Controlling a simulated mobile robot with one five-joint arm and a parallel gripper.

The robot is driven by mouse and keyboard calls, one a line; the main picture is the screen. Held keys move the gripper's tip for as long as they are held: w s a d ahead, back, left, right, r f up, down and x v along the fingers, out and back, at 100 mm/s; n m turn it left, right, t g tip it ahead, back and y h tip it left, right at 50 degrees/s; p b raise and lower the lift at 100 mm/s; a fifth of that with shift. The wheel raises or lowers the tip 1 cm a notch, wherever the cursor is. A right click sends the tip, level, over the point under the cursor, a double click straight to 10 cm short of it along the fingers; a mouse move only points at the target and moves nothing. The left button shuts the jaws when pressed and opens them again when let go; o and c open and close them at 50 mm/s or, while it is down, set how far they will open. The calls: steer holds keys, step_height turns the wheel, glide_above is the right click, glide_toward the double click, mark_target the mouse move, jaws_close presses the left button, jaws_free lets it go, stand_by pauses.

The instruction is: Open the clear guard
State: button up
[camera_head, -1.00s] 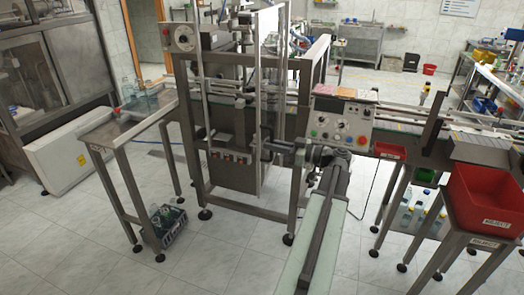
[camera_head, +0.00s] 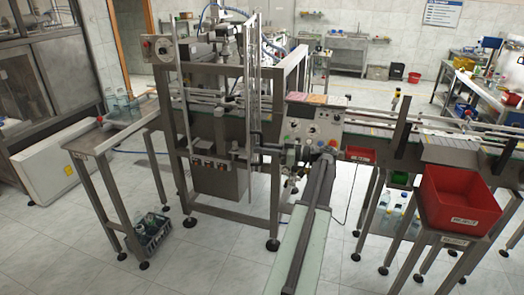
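The clear guard (camera_head: 249,95) is a tall, thin, metal-framed panel at the front of the machine. I see it nearly edge-on, standing out from the frame; the clear sheet itself is hard to make out. My arm reaches up from the bottom middle. My gripper (camera_head: 264,150) points left at the guard's lower upright, close to it or touching it. The fingers are small and partly hidden by the wrist, so I cannot tell whether they are shut on the guard.
A control panel (camera_head: 316,122) with knobs stands right of my wrist. A conveyor (camera_head: 372,122) runs right. A small red bin (camera_head: 360,156) and a large red bin (camera_head: 459,197) are at the right. A table (camera_head: 84,142) stands left, with a crate (camera_head: 148,234) on the floor. Floor at front left is clear.

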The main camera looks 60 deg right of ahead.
steer(key=v, duration=0.7)
steer(key=shift+s, duration=0.3)
steer(key=shift+s+f, duration=0.1)
stand_by(0.3)
